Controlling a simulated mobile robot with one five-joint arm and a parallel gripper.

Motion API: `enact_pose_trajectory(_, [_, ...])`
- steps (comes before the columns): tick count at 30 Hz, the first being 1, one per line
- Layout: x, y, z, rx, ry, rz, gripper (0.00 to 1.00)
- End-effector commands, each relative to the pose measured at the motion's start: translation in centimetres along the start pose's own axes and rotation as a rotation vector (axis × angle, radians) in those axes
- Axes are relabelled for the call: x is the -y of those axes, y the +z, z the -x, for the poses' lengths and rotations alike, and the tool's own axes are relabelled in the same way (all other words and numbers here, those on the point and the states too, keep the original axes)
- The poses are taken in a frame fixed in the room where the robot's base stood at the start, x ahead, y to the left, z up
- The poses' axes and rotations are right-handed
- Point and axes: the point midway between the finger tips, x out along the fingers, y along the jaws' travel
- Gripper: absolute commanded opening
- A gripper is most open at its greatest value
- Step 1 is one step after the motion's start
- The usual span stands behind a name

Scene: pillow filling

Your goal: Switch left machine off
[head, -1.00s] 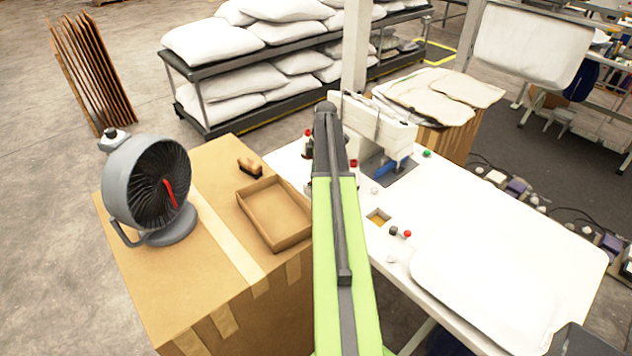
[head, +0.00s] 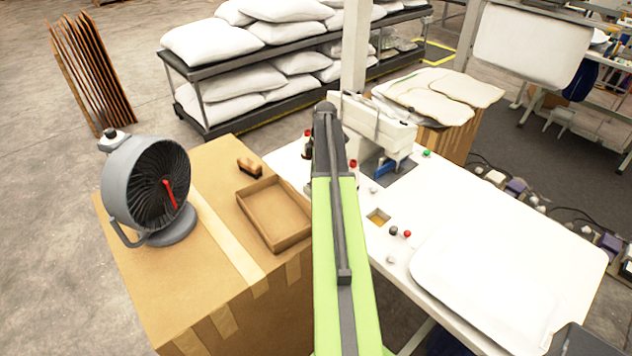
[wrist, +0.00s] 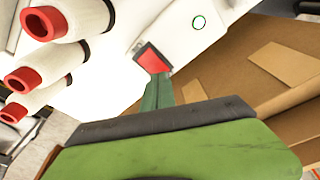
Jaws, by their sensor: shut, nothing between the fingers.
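A white sewing machine (head: 375,120) stands on the white table, partly hidden behind my arm in the head view. In the wrist view a red, block-like part (wrist: 152,60) with a pale grey edge sits against a white surface; it looks like a switch. My gripper (wrist: 158,82) is shut and empty, its narrow green tip right at the lower edge of the red part. I cannot tell whether they touch. In the head view the gripper is hidden behind my arm.
Several white spools with red ends (wrist: 42,22) stand close at the left in the wrist view. A cardboard box (head: 222,255) carries a grey fan (head: 150,185) and an open tray (head: 275,212). A white pillow cover (head: 490,280) lies on the table's right side.

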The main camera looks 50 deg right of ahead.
Motion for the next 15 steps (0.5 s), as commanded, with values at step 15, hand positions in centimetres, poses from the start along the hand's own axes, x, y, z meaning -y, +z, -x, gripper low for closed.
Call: enact_pose_trajectory(15, [0.0,0.01,-0.5,0.0,0.0,0.001,0.0])
